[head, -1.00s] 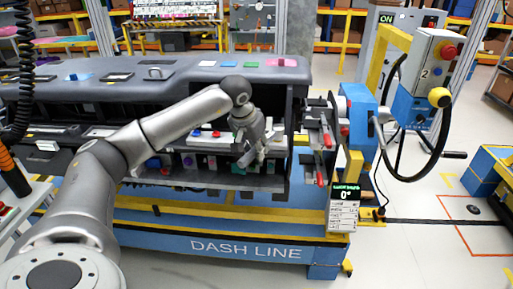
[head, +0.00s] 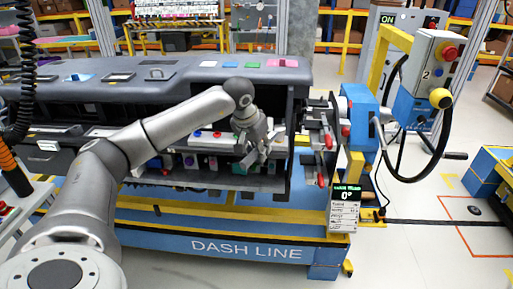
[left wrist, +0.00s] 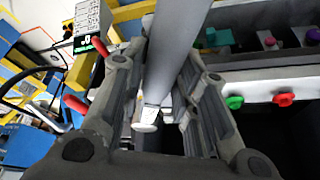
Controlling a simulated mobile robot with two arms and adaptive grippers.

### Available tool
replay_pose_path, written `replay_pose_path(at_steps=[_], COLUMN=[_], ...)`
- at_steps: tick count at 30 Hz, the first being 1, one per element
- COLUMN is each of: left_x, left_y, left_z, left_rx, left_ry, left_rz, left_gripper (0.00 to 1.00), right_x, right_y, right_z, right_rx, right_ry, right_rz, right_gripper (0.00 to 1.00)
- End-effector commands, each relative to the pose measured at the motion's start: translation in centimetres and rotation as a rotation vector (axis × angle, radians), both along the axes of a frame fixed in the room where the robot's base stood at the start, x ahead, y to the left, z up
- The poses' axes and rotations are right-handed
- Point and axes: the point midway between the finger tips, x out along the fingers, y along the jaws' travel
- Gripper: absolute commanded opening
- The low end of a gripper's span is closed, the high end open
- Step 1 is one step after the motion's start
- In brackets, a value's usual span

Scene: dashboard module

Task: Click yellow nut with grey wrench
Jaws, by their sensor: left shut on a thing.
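My left gripper (head: 259,150) is at the open front of the dashboard module (head: 225,72), near its right end. In the left wrist view, my left gripper (left wrist: 160,110) is shut on a long grey tool, which looks like the grey wrench (left wrist: 177,55). It runs between the two fingers, and one end is hidden beyond the frame. A green nut (left wrist: 234,102) and a red nut (left wrist: 283,99) sit on a grey rail to the right of the fingers, apart from them. I cannot make out a yellow nut in either view. My right gripper is not in view.
Red-handled clamps (head: 322,180) and a blue rotating fixture (head: 359,118) stand at the module's right end. A black handwheel (head: 446,115) is beyond them. A small display reading 0° (head: 345,196) hangs below.

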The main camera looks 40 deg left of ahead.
Motion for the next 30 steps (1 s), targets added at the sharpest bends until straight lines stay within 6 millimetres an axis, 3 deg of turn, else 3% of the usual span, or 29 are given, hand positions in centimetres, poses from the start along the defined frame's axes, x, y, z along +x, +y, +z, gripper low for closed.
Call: replay_pose_path(at_steps=[8,30], left_x=[0.0,0.1], left_y=[-0.1,-0.1], left_z=[0.3,4.8], left_rx=[0.001,0.0], left_ry=[-0.001,-0.003], left_rz=[0.012,0.011], left_gripper=[0.0,0.0], right_x=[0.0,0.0], right_y=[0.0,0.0], right_z=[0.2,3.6], right_rx=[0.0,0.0], right_ry=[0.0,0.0], right_rz=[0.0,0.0], right_gripper=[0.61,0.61])
